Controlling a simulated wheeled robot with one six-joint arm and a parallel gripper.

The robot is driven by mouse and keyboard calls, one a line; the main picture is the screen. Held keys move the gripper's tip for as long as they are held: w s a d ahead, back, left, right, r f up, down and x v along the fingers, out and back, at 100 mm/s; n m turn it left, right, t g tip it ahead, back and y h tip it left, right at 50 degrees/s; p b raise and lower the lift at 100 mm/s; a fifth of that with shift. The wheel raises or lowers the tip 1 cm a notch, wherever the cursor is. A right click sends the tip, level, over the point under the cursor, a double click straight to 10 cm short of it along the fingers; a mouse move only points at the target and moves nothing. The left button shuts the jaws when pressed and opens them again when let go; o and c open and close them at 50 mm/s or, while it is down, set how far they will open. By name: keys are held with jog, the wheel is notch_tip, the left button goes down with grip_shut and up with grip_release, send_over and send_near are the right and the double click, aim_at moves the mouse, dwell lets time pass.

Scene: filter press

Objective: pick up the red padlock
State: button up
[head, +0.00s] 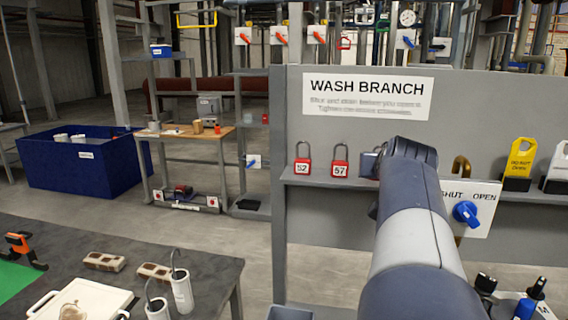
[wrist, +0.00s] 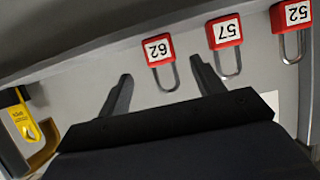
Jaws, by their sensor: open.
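Three red padlocks with white number labels stand in a row on the ledge of the grey panel. In the head view I see padlock 52 (head: 302,162) and padlock 57 (head: 340,164). My arm covers the spot to their right. The wrist view is upside down and shows padlock 62 (wrist: 159,50), padlock 57 (wrist: 224,31) and padlock 52 (wrist: 291,15), with grey shackles. My gripper (wrist: 161,70) is open and empty. Its fingertips lie either side of padlock 62 in the wrist view; I cannot tell the remaining distance. The fingers are hidden in the head view.
A yellow tag (head: 520,158) stands on the ledge at right, near a blue valve handle (head: 466,212). A yellow piece (wrist: 22,122) shows at left in the wrist view. A dark table (head: 215,262) with canisters and a white board is at lower left.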

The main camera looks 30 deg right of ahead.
jog(key=shift+p+x, duration=0.4)
jog(key=shift+x, duration=3.1)
jog(key=shift+a+f, duration=0.1)
jog(key=shift+f, duration=0.05)
jog(key=shift+c, duration=0.5)
jog(key=c, duration=1)
notch_tip(320, 180, up, 31)
jog(key=p, duration=0.8)
jog(key=shift+s, duration=0.1)
